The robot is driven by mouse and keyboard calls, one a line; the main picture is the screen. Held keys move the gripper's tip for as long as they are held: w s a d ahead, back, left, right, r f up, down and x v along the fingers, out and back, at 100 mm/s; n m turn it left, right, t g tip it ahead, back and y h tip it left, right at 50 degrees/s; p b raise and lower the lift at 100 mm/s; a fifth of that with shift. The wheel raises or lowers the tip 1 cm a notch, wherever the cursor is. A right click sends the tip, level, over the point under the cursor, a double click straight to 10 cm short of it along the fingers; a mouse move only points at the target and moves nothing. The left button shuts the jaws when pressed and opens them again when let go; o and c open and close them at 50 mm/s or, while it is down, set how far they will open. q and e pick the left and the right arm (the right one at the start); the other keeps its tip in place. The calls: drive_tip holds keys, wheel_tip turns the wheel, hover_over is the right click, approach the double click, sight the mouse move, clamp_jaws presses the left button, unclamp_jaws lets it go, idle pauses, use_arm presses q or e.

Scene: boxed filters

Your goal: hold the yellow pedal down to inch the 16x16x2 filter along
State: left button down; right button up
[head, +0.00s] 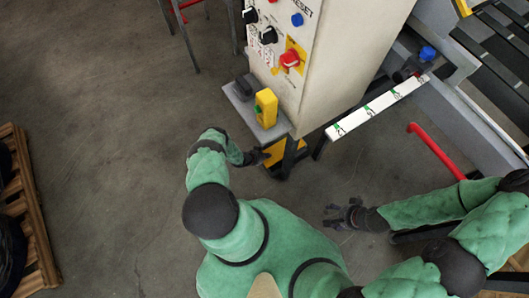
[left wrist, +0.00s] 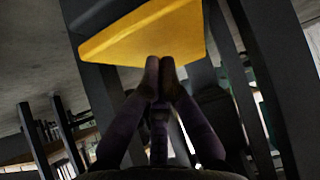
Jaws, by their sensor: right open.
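The yellow pedal (head: 274,154) sits low beneath the control cabinet's small shelf, partly hidden by the shelf and a dark bar. My left gripper (head: 258,157) is beside it at its left edge. In the left wrist view the pedal (left wrist: 145,35) is a broad yellow plate at the top. There my left fingertips (left wrist: 160,66) are together with nothing between them, at the plate's near edge; I cannot tell whether they press on it. My right gripper (head: 333,215) is open and empty over the floor. I cannot make out the 16x16x2 filter in either view.
The cabinet (head: 340,50) carries knobs and a red switch (head: 290,59). A yellow box (head: 266,107) stands on its shelf (head: 243,108). A white strip with green marks (head: 378,106) and a red bar (head: 436,150) lie to the right. A pallet (head: 38,220) is at left; floor between is clear.

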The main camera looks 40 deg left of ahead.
use_arm(q)
drive_tip(key=p+v, duration=0.3)
drive_tip(key=v, duration=0.7)
drive_tip(key=shift+s+a+p, duration=0.2)
drive_tip(key=shift+s+p, duration=0.1)
drive_tip(key=shift+p, duration=0.1)
drive_tip(key=shift+s+f, duration=0.1)
